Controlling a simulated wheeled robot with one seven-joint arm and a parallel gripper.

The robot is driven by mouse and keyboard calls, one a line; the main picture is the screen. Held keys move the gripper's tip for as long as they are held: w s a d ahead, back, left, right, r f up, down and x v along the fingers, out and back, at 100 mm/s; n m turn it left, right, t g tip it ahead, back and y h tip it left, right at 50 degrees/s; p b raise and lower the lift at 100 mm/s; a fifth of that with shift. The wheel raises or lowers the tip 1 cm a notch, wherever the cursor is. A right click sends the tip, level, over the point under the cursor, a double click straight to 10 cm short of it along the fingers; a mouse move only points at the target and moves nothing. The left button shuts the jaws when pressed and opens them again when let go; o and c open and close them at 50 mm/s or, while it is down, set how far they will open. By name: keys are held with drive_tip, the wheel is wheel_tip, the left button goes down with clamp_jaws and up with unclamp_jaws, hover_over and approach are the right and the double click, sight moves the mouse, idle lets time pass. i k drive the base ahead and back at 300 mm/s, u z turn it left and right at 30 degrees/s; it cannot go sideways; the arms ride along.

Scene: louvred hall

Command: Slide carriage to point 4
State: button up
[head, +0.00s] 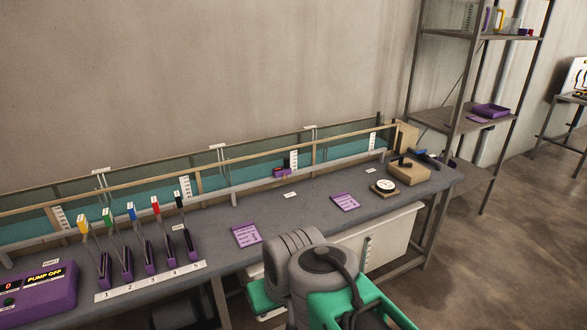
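The likely carriage is a small purple block (282,172) with a dark and reddish top, at the rail of a long glass-walled water channel (240,183). It sits just left of a white scale plate (293,160), right of the channel's middle. Another scale plate (372,140) stands farther right. Small white tags (310,127) rise above the channel, too small to read, so I cannot tell which spot is point 4. Grey and green arm parts of mine show at the bottom centre, well in front of the block. My gripper's fingers are not visible.
A grey bench (300,205) carries levers with coloured handles (130,212) over a numbered strip (150,281), and a purple pump box (38,292) reading PUMP OFF. Purple cards (246,236), a white dial (384,186) and a wooden block (408,173) lie rightward. A shelf rack (455,120) stands beyond.

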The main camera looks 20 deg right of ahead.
sight(286, 171)
drive_tip(key=z, duration=0.6)
drive_tip(key=i, duration=0.6)
drive_tip(key=z, duration=0.7)
drive_tip(key=i, duration=1)
drive_tip(key=u, duration=0.9)
drive_tip(key=i, duration=0.55)
drive_tip(key=u, duration=0.5)
